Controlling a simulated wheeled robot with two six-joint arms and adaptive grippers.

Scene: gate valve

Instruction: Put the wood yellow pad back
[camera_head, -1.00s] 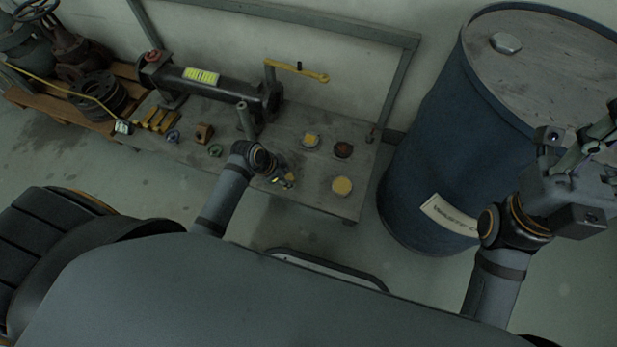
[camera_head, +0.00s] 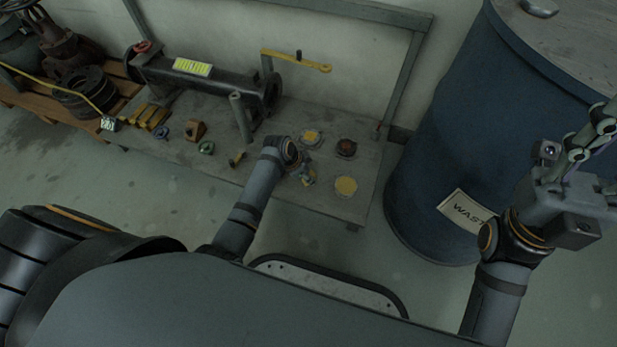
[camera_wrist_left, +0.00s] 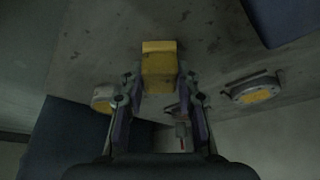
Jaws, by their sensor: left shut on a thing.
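The wood yellow pad (camera_wrist_left: 160,72) is a small yellow block between the two fingers of my left gripper (camera_wrist_left: 160,88) in the left wrist view. The fingers are shut on its sides. In the head view my left gripper (camera_head: 308,180) is over the right part of the grey bench (camera_head: 270,190), with a small patch of yellow at its tip; its fingers are hard to make out. Whether the pad touches the bench is unclear. My right gripper (camera_head: 592,145) is raised in front of the blue barrel, partly cut off by the picture edge; its opening is unclear.
Round pieces stand on the bench: two with yellow tops (camera_head: 311,137) (camera_head: 345,187) and a dark brown one (camera_head: 346,147). Several yellow bars (camera_head: 150,116) and a brown block (camera_head: 195,131) lie left. A valve body (camera_head: 205,82), yellow lever (camera_head: 297,60) and blue waste barrel (camera_head: 440,150) stand near.

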